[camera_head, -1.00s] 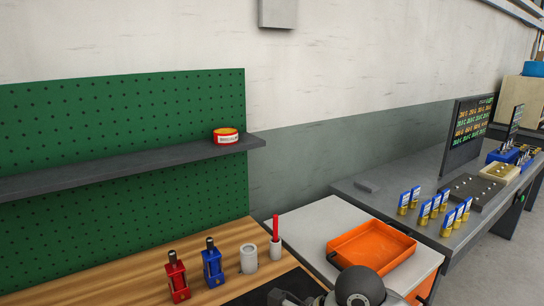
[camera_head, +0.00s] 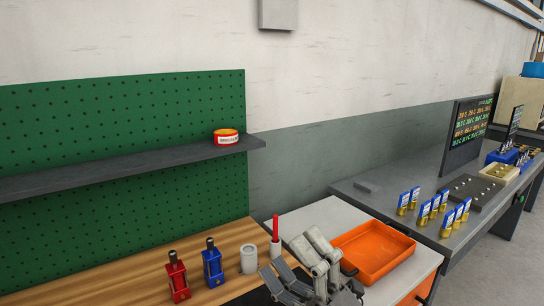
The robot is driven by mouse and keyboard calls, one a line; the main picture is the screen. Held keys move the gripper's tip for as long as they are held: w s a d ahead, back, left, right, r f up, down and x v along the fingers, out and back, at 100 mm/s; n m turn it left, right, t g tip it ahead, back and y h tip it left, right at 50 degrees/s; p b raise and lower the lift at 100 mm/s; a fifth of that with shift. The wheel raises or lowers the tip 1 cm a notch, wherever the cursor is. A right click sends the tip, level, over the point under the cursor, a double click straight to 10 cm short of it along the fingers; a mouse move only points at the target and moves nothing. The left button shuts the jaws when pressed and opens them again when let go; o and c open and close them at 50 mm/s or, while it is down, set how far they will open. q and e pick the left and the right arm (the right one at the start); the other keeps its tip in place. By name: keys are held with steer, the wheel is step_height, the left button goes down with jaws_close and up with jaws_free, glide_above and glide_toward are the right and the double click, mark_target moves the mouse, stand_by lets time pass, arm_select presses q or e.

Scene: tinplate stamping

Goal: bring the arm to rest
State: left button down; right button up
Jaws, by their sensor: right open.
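My right gripper (camera_head: 293,262) shows at the bottom middle of the head view, above the front right corner of the wooden bench. Its grey fingers are spread and point up and to the left, with nothing seen between them. The rest of my right arm is mostly cut off by the bottom edge. My left gripper is not in view.
An orange tray (camera_head: 373,252) lies right. A shelf (camera_head: 110,166) carries a red-and-white tin (camera_head: 226,136).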

steer(key=w+d+f+m+t+h, duration=0.2)
steer(key=w+d+f+m+h, duration=0.2)
steer(key=d+f+m+h, duration=1.05)
steer(key=s+d+f+m+g+h, duration=0.2)
steer(key=f+m+g, duration=0.1)
steer(key=f+m, duration=0.15)
steer(key=s+d+f+m+g+h, duration=0.2)
steer(key=s+f+m+g, duration=0.15)
steer(key=f, duration=0.25)
steer(key=s+f+m+g+y, duration=0.1)
steer(key=s+f+m+g, duration=0.1)
steer(key=s+f+g, duration=0.45)
steer(key=s+f+m+g, duration=0.1)
steer(key=s+f+g, duration=0.2)
steer(key=s+f, duration=0.65)
steer(key=s+f+g, duration=0.1)
steer(key=s+f, duration=0.2)
steer(key=f, duration=2)
steer(key=s+d+f+g, duration=0.1)
steer(key=s+d+f, duration=0.1)
steer(key=s+f, duration=1.5)
steer(key=shift+s+d+g, duration=0.3)
steer(key=shift+d, duration=0.05)
